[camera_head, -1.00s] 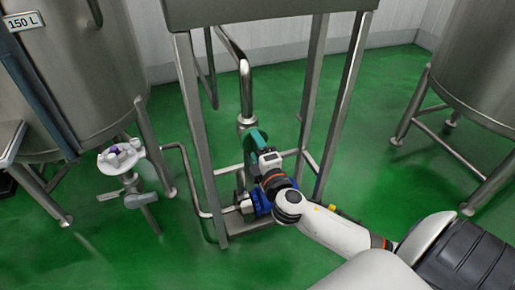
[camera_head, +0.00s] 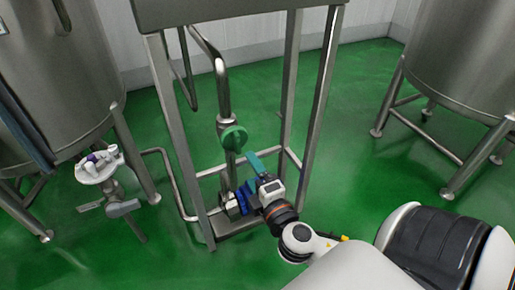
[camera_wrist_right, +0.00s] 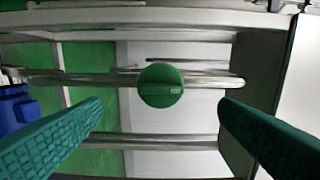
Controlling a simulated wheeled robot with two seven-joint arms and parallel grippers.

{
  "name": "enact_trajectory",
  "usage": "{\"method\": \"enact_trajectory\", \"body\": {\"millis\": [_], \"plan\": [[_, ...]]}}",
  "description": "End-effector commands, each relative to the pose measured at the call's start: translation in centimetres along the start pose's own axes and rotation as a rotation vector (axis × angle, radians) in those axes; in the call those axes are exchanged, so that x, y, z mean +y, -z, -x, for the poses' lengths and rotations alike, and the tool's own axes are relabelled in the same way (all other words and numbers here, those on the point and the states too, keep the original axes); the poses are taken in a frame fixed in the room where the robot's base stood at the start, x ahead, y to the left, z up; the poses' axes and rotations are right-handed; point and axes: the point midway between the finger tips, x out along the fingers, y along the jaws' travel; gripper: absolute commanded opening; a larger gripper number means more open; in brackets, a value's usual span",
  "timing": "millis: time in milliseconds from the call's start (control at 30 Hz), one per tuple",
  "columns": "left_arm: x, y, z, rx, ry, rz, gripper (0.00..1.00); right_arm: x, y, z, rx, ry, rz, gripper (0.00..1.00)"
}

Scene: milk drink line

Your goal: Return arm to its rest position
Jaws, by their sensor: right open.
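My right arm comes in from the lower right in the head view. Its teal-fingered gripper (camera_head: 252,158) is near the steel frame, just below and right of a round green valve knob (camera_head: 233,138). In the right wrist view the right gripper (camera_wrist_right: 160,125) has its two teal fingers wide apart with nothing between them. The green knob (camera_wrist_right: 161,86) shows ahead, beyond the fingertips, on a horizontal-looking pipe.
A steel frame (camera_head: 176,125) with upright legs surrounds the pipe (camera_head: 222,85). A blue pump (camera_head: 233,207) sits low beside my wrist. Steel tanks stand at left (camera_head: 65,75) and right (camera_head: 465,60). Green floor is open at lower left.

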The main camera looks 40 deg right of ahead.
Motion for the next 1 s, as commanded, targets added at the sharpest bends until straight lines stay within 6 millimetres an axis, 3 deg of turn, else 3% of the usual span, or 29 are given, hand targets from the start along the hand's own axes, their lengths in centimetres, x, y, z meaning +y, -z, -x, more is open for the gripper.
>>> {"method": "enact_trajectory", "body": {"millis": [200, 800, 933, 1000], "plan": [[0.1, -0.1, 1.0, -0.004, -0.002, 0.001, 0.36, 0.1, 0.0, 1.9, 0.000, -0.001, -0.001, 0.84], [0.1, -0.3, 1.0, -0.008, -0.001, -0.001, 0.36, 0.1, 0.1, 2.0, 0.003, -0.003, -0.004, 0.84], [0.1, -0.4, 1.1, -0.008, -0.001, -0.001, 0.36, 2.3, 0.8, 1.9, 0.058, -0.082, -0.089, 0.84], [0.1, -0.3, 1.1, -0.008, -0.001, -0.001, 0.36, 5.4, 1.6, 2.2, 0.131, -0.188, -0.202, 0.84]]}}
